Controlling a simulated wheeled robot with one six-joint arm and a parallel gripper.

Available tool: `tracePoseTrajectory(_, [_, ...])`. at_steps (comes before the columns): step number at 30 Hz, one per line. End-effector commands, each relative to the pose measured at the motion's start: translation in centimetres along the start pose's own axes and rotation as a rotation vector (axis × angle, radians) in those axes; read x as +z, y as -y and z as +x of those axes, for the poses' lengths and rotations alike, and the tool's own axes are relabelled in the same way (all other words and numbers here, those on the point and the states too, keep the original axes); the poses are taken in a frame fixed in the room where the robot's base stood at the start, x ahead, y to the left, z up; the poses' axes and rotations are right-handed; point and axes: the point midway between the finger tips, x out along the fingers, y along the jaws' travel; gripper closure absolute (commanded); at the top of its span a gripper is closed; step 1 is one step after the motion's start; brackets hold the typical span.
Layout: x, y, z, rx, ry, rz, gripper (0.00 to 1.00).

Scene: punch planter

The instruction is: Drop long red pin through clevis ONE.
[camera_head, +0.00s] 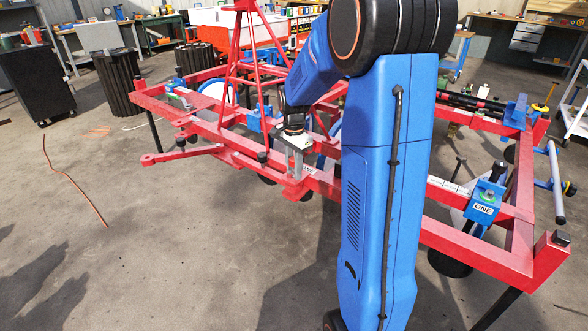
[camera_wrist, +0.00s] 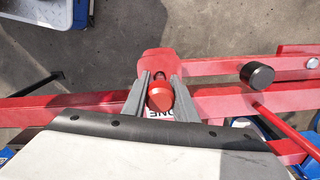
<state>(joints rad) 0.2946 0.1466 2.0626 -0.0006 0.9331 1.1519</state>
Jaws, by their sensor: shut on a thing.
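My gripper (camera_head: 296,166) is over the middle of the red frame in the head view. In the wrist view its two grey fingers (camera_wrist: 160,92) are shut on a red pin, whose round red head (camera_wrist: 160,97) shows between them. The pin's length cannot be made out, and its lower part is hidden. A white label reading ONE (camera_wrist: 160,113) shows just below the pin head, partly covered. In the head view, a blue block labelled ONE (camera_head: 484,209) sits on the frame at the right, well apart from my gripper.
The red frame (camera_head: 235,145) has long beams, an upright red tripod (camera_head: 252,60) and a red drawbar (camera_head: 180,154) at the left. A black knob (camera_wrist: 257,75) stands to the right of the pin in the wrist view.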

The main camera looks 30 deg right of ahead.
Motion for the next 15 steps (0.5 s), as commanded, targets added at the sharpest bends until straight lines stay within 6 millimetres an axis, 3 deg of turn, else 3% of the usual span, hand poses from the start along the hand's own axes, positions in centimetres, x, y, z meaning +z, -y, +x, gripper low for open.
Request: tracePoseTrajectory(15, [0.0, 0.0, -1.6, -0.001, 0.000, 0.000, 1.00])
